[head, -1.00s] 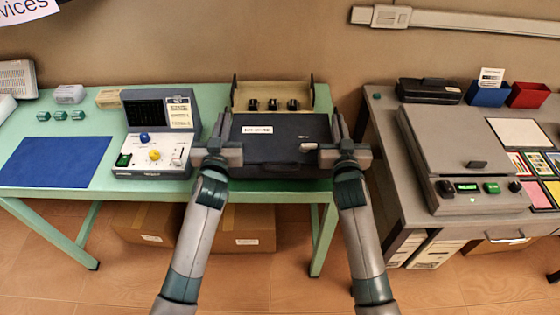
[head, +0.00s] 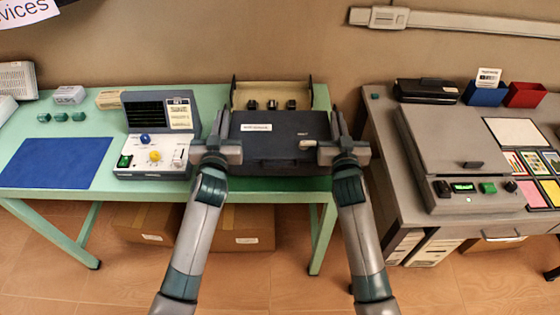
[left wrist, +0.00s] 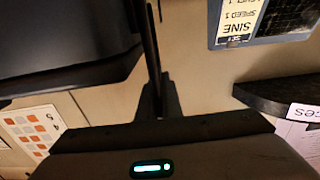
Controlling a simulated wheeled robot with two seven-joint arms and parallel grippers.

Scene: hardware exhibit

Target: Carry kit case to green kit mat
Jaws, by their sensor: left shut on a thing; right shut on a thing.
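The kit case (head: 275,150) is a dark, flat box with a white label, level between my two grippers over the right end of the green table. My left gripper (head: 221,128) is shut on its left side and my right gripper (head: 337,128) is shut on its right side. A darker green strip, seemingly the green kit mat (head: 280,184), shows along the table's front edge below the case; the case hides the rest. I cannot tell whether the case touches it. In the left wrist view, a dark body, likely the case (left wrist: 65,45), fills the upper left.
A beige tray (head: 240,96) with several dark knobs stands right behind the case. A white instrument (head: 150,172) is close to my left gripper. A blue mat (head: 57,162) lies at left. A grey table (head: 395,165) with a lidded machine (head: 455,140) stands right, across a gap.

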